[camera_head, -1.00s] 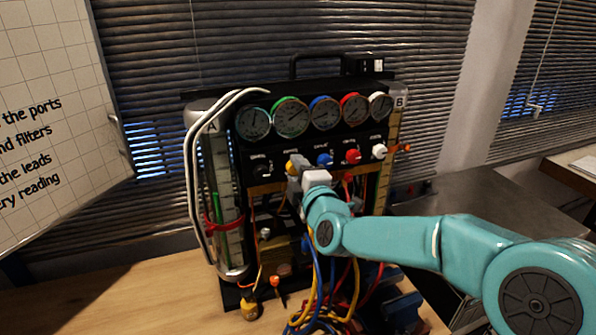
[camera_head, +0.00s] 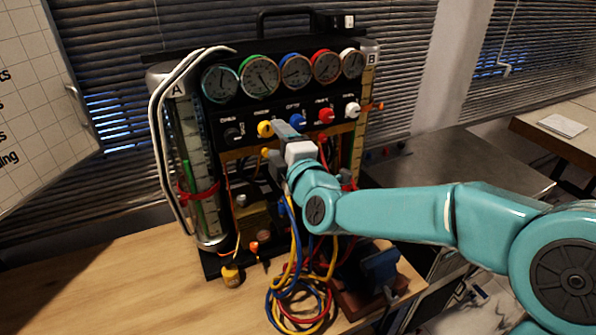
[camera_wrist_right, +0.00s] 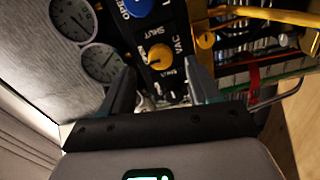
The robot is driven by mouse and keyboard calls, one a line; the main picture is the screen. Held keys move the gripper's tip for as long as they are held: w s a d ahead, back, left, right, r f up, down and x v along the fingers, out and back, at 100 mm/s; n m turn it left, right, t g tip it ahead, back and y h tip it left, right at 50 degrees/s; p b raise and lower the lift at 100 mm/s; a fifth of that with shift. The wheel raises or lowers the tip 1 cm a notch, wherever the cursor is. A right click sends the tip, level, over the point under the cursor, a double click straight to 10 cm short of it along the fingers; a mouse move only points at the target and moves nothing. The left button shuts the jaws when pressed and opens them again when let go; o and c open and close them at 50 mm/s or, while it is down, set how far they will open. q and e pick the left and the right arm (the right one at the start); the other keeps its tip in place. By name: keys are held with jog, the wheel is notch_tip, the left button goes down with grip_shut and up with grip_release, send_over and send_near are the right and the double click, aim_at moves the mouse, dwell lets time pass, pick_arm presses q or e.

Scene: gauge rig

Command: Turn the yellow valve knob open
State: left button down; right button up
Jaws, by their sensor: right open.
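The yellow valve knob (camera_head: 265,129) is on the black panel of the gauge rig, below the gauges and left of the blue knob (camera_head: 297,121). My right gripper (camera_head: 279,127) is just to the right of the yellow knob in the head view. In the right wrist view its two fingers (camera_wrist_right: 159,72) are apart, and the yellow knob (camera_wrist_right: 159,56) shows just beyond and between their tips, apparently not gripped. The lettering SHUT is beside the knob; its exact pointer direction is too small to tell. My left gripper is out of view.
A black knob (camera_head: 232,134) is to the left, with red (camera_head: 326,116) and white (camera_head: 352,110) knobs to the right. Coiled hoses (camera_head: 300,295) and a blue vise (camera_head: 380,264) are below. The bench (camera_head: 140,285) is clear at the front left.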

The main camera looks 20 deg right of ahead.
jog(key=s+b, duration=0.1)
jog(key=s, duration=1)
jog(key=shift+s+d, duration=0.15)
jog(key=shift+s, duration=0.15)
jog(key=shift+w, duration=0.1)
